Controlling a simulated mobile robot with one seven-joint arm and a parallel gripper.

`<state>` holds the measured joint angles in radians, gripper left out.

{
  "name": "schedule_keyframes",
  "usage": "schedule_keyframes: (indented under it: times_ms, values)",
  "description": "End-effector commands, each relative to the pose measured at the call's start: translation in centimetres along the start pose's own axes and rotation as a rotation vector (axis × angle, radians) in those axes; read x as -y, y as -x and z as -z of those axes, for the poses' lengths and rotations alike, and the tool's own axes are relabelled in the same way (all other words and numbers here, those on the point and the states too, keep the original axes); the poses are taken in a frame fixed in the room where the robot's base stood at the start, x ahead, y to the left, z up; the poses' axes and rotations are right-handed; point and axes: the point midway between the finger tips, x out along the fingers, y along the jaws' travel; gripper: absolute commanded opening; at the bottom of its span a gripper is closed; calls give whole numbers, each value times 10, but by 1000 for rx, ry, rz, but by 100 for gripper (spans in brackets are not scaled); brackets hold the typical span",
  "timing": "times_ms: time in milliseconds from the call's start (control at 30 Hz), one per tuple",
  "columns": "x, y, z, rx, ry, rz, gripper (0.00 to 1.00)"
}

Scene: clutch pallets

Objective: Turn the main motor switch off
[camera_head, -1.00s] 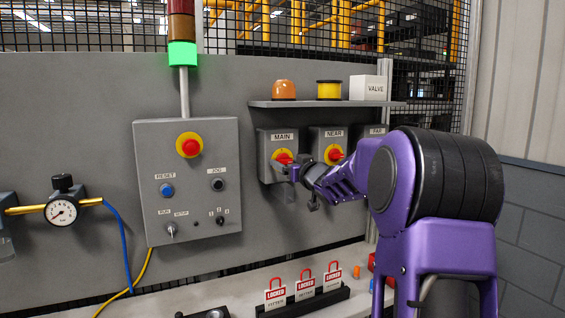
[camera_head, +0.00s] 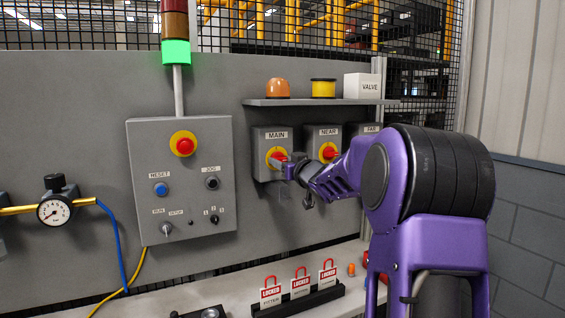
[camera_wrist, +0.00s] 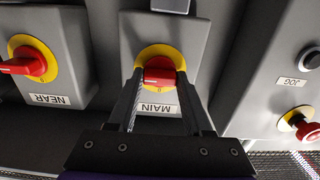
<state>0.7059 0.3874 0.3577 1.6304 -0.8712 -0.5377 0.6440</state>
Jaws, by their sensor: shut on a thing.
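The main motor switch is a grey box labelled MAIN (camera_head: 264,171) with a red handle on a yellow disc. In the wrist view the red handle (camera_wrist: 159,74) lies between the two fingertips of my gripper (camera_wrist: 159,80), and the yellow disc (camera_wrist: 156,52) shows around it. My gripper (camera_head: 288,167) is shut on the red handle. In the head view the gripper and wrist cover part of the handle.
The NEAR switch (camera_head: 328,151) stands just right of MAIN, and the FAR switch (camera_head: 366,129) is partly hidden by my arm. A shelf (camera_head: 310,102) is above. Left is a control panel (camera_head: 182,210). Red LOCKED tags (camera_head: 300,284) stand on the ledge below.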

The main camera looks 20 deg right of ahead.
Motion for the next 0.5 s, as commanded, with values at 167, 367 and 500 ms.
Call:
schedule_keyframes:
  times_ms: [167,367,500]
  values:
    - [0,0,1,-3,48,1,0]
    - [1,-1,0,-4,170,1,0]
    - [1,-1,0,-5,293,1,0]
